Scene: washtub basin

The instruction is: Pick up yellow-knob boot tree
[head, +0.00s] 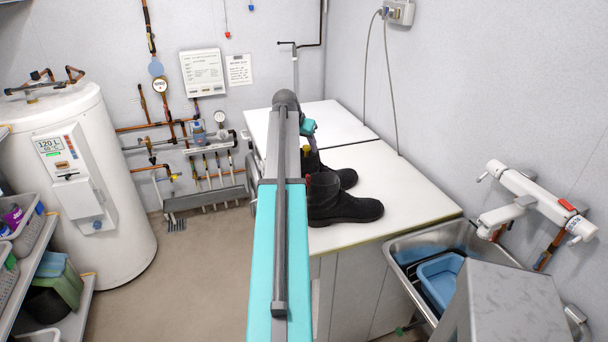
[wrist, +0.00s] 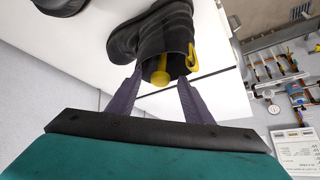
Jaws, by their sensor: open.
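The yellow-knob boot tree shows in the wrist view as a yellow knob (wrist: 161,78) at the opening of a black boot (wrist: 158,32); the rest of it is hidden inside. A yellow loop (wrist: 191,60) shows at the boot's rim beside it. My gripper (wrist: 159,76) is open, with its two dark purple fingers on either side of the knob in the picture. I cannot tell whether they touch the boot or knob. In the head view the far black boot (head: 338,173) stands behind the near one, and my arm hides most of my gripper.
The near black boot (head: 342,203) stands on the white worktop (head: 415,200). A steel sink (head: 402,250) with a blue basin (head: 440,278) lies at the right. A white wall faucet (head: 525,190) juts out above it. The worktop right of the boots is clear.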

